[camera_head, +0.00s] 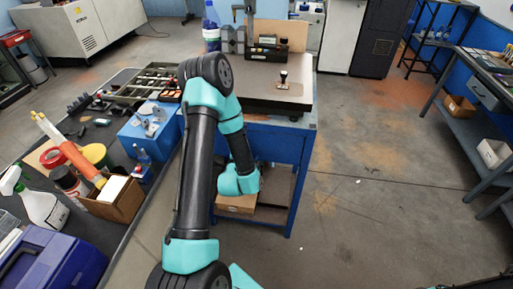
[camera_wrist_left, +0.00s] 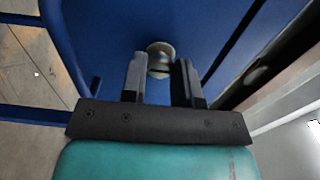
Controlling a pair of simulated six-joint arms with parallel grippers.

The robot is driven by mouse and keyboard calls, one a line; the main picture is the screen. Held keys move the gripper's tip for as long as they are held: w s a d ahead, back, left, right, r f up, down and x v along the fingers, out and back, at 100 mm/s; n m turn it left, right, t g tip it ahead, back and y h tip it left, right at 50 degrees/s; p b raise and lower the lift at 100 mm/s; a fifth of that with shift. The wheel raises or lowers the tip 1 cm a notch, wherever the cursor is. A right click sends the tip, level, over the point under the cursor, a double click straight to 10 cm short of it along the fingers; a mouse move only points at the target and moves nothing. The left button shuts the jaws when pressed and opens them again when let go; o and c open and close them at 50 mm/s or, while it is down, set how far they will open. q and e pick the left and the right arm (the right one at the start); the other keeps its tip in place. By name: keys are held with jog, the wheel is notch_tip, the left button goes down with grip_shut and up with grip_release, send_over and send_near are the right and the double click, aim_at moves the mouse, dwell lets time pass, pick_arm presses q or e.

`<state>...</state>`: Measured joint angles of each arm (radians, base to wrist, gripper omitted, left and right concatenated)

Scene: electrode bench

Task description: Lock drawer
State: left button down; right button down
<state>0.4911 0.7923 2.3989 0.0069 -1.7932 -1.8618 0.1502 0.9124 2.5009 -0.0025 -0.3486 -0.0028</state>
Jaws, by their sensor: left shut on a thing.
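The blue bench (camera_head: 283,143) stands at the centre of the head view, its upper front partly hidden behind my left arm. In the left wrist view a blue panel (camera_wrist_left: 100,40), which looks like the drawer front, fills much of the frame. A round metal lock piece (camera_wrist_left: 159,50) with a slot sits on it. My left gripper (camera_wrist_left: 161,72) has its two dark fingers on either side of this piece and is shut on it. The fingertips are close to the panel. In the head view the left gripper is hidden behind my wrist. My right gripper is not in view.
A stamp-like tool (camera_head: 283,80) stands on the bench top. A tool tray (camera_head: 150,84) and a blue box (camera_head: 150,130) lie to the left. A cardboard box (camera_head: 113,200) and a spray bottle (camera_head: 42,207) stand on the dark table. The floor to the right is open.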

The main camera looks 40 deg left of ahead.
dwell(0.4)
pick_arm(q)
jog(key=c, duration=0.9)
grip_release()
